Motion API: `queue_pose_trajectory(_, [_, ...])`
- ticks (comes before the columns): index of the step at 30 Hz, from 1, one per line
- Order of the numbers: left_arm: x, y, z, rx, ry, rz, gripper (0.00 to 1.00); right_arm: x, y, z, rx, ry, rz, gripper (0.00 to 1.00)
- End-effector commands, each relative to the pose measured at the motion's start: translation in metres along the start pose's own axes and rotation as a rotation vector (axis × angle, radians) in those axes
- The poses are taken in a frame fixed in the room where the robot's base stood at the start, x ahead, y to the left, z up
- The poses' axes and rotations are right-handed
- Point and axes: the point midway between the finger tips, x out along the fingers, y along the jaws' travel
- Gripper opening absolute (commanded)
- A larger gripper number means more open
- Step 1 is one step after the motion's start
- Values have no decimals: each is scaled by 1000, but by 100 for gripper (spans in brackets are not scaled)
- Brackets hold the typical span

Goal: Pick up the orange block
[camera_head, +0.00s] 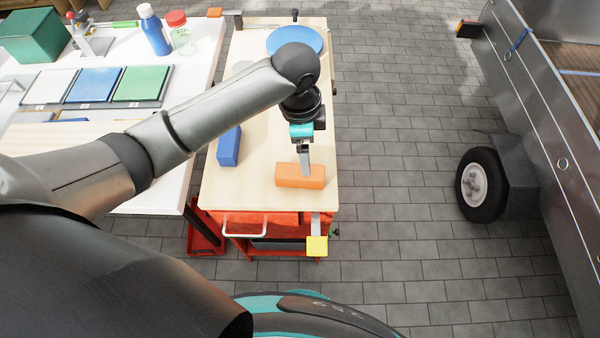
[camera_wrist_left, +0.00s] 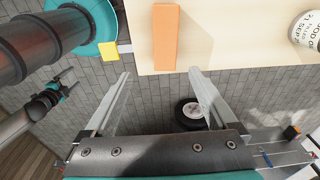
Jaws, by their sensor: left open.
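The orange block (camera_head: 300,181) lies flat near the front right of the wooden bench top (camera_head: 262,190). My left gripper (camera_head: 305,172) is above it in the head view, and its finger hides part of the block's upper edge. In the left wrist view the orange block (camera_wrist_left: 165,37) lies just beyond the fingertips, with its near end lined up with the gap. The left gripper (camera_wrist_left: 160,73) is open and empty there. My right gripper (camera_wrist_left: 68,82) shows small at the left of the wrist view, away from the bench, with its fingers apart.
A blue block (camera_head: 229,146) stands left of the orange one. A blue plate (camera_head: 294,41) lies at the back. A white table (camera_head: 190,85) with bottles and coloured panels is on the left. A yellow piece (camera_head: 317,246) juts out at the bench front. A wheeled trailer (camera_head: 560,110) stands right.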

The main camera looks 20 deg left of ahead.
Motion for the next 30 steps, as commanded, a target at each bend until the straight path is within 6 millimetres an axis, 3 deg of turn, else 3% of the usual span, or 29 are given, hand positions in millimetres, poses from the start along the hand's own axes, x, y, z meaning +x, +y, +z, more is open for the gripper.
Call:
queue_pose_trajectory(3, [-16,-13,10,56,-52,5,91,-1,1,0,1,1,1,86])
queue_pose_trajectory(8, [-18,-17,15,87,-81,17,91,0,1,0,1,1,1,86])
queue_pose_trajectory(21, [65,-15,21,88,-81,18,91,22,0,1,1,1,1,86])
queue_pose_trajectory(30, [88,-14,22,88,-80,17,91,28,0,2,0,1,1,86])
